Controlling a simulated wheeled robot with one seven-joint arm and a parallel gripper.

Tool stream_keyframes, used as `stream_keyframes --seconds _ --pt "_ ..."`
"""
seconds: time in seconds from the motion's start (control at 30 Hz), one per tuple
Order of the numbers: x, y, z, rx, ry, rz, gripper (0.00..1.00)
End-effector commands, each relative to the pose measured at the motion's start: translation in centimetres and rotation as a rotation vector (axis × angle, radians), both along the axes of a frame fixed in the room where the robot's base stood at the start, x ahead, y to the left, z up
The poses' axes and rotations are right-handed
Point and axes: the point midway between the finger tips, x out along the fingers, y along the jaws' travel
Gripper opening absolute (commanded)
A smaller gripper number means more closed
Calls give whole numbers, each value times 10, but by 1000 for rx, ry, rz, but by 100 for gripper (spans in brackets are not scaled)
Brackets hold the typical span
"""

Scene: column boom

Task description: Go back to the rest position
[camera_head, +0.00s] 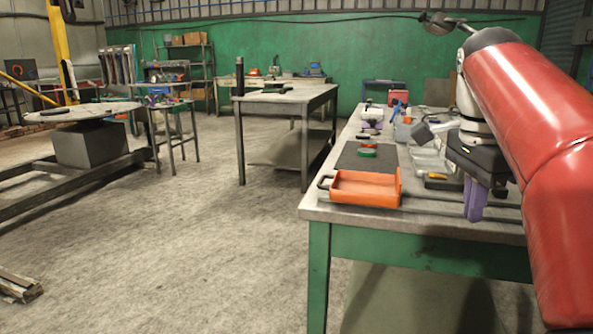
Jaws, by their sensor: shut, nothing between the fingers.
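My gripper (475,205) hangs above the right part of the near workbench (430,225), fingers pointing down. Its purple fingers are together with nothing visible between them. My red arm link comes in from the right edge and hides the right side of the bench. The gripper is right of an orange tray (362,203) and apart from it. The tray stands at the bench's front left edge.
Clear bins (428,162) and small tools crowd the bench beside the gripper. Another table (300,95) stands further back. Open concrete floor (210,240) lies left of the bench.

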Motion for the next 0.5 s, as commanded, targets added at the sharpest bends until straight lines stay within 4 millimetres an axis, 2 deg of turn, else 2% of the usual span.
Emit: stream_keyframes --seconds 0.27,0.37,0.5 --pt "-28 30 -41 -16 -70 397 0" --pt "-47 48 -70 -45 -114 621 0" --pt "-77 77 -122 -114 -176 954 0"
